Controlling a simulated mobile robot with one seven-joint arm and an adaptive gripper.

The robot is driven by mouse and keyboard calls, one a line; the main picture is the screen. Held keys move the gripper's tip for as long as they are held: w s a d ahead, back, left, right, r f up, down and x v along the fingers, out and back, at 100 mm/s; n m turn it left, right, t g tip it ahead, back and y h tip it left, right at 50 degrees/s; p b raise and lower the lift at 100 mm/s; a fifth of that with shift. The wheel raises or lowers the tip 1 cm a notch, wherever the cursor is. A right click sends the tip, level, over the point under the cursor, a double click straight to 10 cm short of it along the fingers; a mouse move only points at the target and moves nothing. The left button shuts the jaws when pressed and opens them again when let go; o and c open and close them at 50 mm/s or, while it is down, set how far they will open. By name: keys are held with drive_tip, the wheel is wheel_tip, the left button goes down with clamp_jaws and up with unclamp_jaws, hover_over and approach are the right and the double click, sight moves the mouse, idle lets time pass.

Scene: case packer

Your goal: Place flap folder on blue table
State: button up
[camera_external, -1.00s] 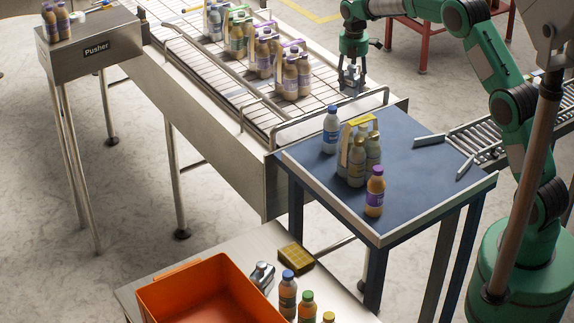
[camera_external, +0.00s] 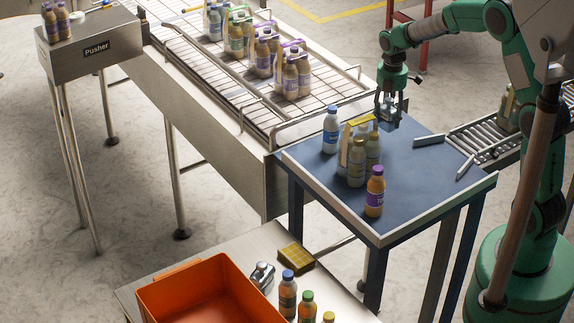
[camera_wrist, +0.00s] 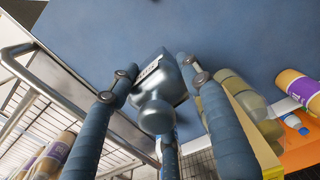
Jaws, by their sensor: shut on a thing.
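My gripper (camera_external: 390,108) is over the back edge of the blue table (camera_external: 420,180), near the conveyor's end. In the wrist view, my gripper (camera_wrist: 155,85) has its fingers closed around a shiny grey metal piece with a small label, which I take to be the flap folder (camera_wrist: 160,95). The blue table's surface (camera_wrist: 95,35) lies beyond it. In the external view the fingers mostly hide the folder. Whether it touches the table, I cannot tell.
On the table stand a white bottle with a blue cap (camera_external: 331,131), a bottle pack with a yellow carrier (camera_external: 357,160) and a purple-capped bottle (camera_external: 375,192). Metal guides (camera_external: 430,140) lie at the right edge. A conveyor rail (camera_external: 330,112) runs close by. The table's middle right is clear.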

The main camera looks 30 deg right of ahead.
sight(381, 122)
drive_tip(key=s+f+m+b, duration=0.1)
drive_tip(key=s+f, duration=0.2)
drive_tip(key=s, duration=0.9)
drive_tip(key=shift+s+f, duration=0.25)
drive_tip(key=shift+s, duration=0.05)
drive_tip(key=shift+w, duration=0.15)
drive_tip(key=w, duration=0.5)
drive_tip(key=w+f, duration=0.1)
drive_tip(key=w, duration=1)
drive_tip(key=shift+f+p, duration=0.25)
drive_tip(key=shift+p, duration=0.15)
drive_tip(key=shift+s, duration=0.1)
drive_tip(key=shift+f, duration=1.75)
drive_tip(key=shift+f, duration=0.1)
drive_tip(key=o, duration=1.6)
drive_tip(key=shift+f, duration=0.1)
drive_tip(key=shift+c, duration=0.2)
